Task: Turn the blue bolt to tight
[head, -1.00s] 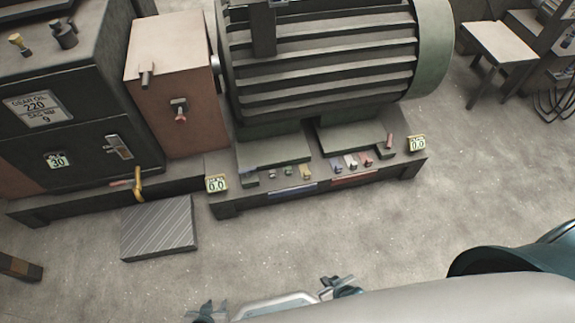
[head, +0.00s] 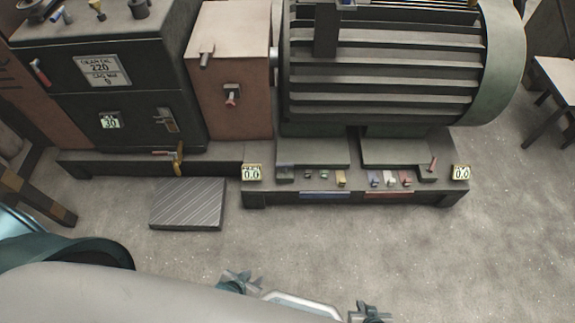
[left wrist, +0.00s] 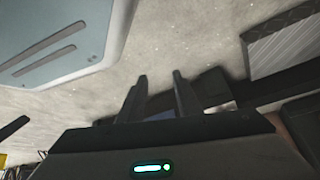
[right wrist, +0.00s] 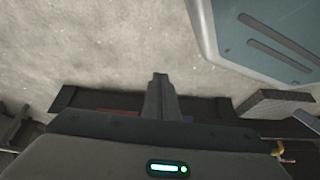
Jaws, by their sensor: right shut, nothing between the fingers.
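A green finned motor (head: 395,65) stands on a dark base frame (head: 350,198). On the frame's front ledge, a small bluish piece (head: 374,180) sits left of a white piece (head: 390,179) and a red piece (head: 406,180). Something small and blue also shows on top of the motor (head: 347,3), cut by the frame edge. I cannot tell which is the blue bolt. My left gripper (head: 238,283) is low in the head view, well short of the ledge. In the left wrist view (left wrist: 160,80) its fingers are apart and empty. My right gripper (head: 369,312) is further right; its fingers (right wrist: 159,76) are together and empty.
Number displays (head: 251,173) and (head: 461,173) sit at the ledge's ends. A striped grey plate (head: 187,203) lies on the floor, below an orange-handled valve (head: 179,158). A dark cabinet (head: 140,90) stands left and a stool (head: 556,80) right. Floor before the ledge is clear.

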